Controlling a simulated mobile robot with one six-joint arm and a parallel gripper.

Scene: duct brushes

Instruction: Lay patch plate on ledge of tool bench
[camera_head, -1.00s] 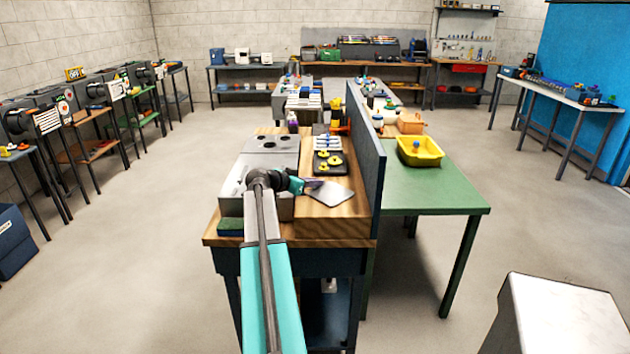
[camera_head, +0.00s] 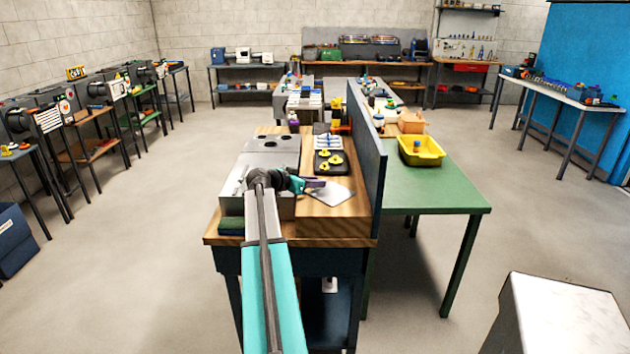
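The patch plate (camera_head: 331,195) is a thin, pale grey plate over the wooden ledge (camera_head: 336,224) at the right side of the tool bench. It appears close to flat, but I cannot tell whether it rests fully on the wood. My gripper (camera_head: 317,184) is at the plate's left edge, reaching in from the left. Its fingers are small and dark here, and I cannot see whether they are closed on the plate.
A black tray with yellow parts (camera_head: 327,163) lies just behind the plate. A grey metal box (camera_head: 268,160) stands to the left. A tall dark blue panel (camera_head: 372,165) borders the ledge on the right. A green table (camera_head: 430,190) with a yellow bin (camera_head: 421,152) stands beyond it.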

